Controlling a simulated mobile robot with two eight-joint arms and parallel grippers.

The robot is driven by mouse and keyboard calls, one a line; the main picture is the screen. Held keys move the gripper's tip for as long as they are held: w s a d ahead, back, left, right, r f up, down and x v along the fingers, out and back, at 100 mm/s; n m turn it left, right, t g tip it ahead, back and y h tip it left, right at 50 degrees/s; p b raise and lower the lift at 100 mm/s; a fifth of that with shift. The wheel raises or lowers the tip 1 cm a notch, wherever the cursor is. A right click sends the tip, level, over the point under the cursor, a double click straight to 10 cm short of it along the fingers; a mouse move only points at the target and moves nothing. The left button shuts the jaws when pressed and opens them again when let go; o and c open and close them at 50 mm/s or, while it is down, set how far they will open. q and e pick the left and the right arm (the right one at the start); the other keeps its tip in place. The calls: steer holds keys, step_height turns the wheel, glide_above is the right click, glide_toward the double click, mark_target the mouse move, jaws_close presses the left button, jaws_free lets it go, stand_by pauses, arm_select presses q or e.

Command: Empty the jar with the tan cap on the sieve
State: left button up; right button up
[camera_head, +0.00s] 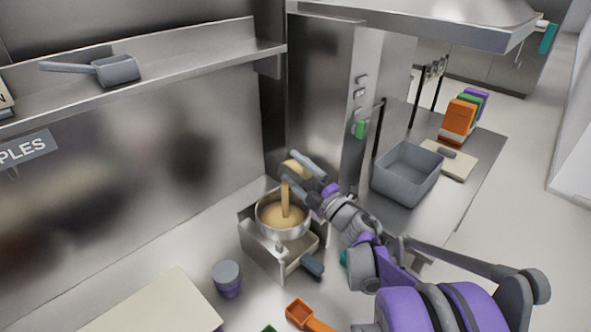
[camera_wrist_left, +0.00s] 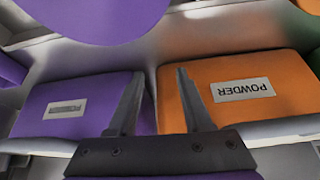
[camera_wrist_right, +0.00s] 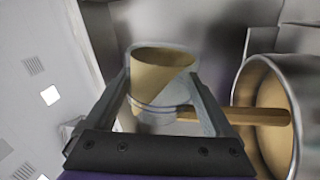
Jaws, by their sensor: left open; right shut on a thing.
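My right gripper (camera_wrist_right: 158,88) is shut on a clear jar (camera_wrist_right: 158,105) with tan contents; no cap shows on it. In the head view the jar (camera_head: 293,169) is tipped above the round metal sieve (camera_head: 263,222). A tan stream (camera_head: 285,197) runs from the jar down into the sieve, where tan powder (camera_head: 283,216) lies. The sieve also shows at the right of the right wrist view (camera_wrist_right: 304,72). My left gripper (camera_wrist_left: 159,88) is open and empty, outside the head view. It faces a purple bin (camera_wrist_left: 80,92) and an orange bin labelled POWDER (camera_wrist_left: 240,70).
The sieve rests on a metal stand (camera_head: 262,256). A purple jar with a grey lid (camera_head: 228,278) and an orange scoop (camera_head: 300,311) are in front. A grey bin (camera_head: 407,175) stands at the right. A scoop (camera_head: 117,69) lies on the shelf.

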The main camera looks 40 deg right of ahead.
arm_select(q)
steer(key=shift+s+f+b, duration=0.15)
steer(key=shift+f+b, duration=0.15)
steer(key=shift+f, duration=0.25)
arm_select(e)
steer(key=shift+a+f+n+y, duration=0.1)
steer(key=shift+f+n+y, duration=0.25)
steer(key=shift+n, duration=0.75)
steer(key=shift+a+r+n+y, duration=0.15)
steer(key=shift+n+y, duration=0.2)
steer(key=shift+n, duration=0.55)
arm_select(q)
steer(key=shift+r, duration=0.25)
arm_select(e)
steer(key=shift+a+r+n+y, duration=0.1)
steer(key=shift+a+n+y, duration=0.05)
steer(key=shift+n, duration=0.45)
steer(key=shift+a+r+n+y, duration=0.1)
steer(key=shift+a+n+y, duration=0.05)
steer(key=shift+n, duration=0.45)
steer(key=shift+a+r+n+g+y, duration=0.1)
steer(key=shift+a+n+g+y, duration=0.1)
steer(key=shift+n, duration=0.3)
steer(key=shift+a+n+g+y, duration=0.1)
steer(key=shift+n+y, duration=0.1)
steer(key=shift+n, duration=0.3)
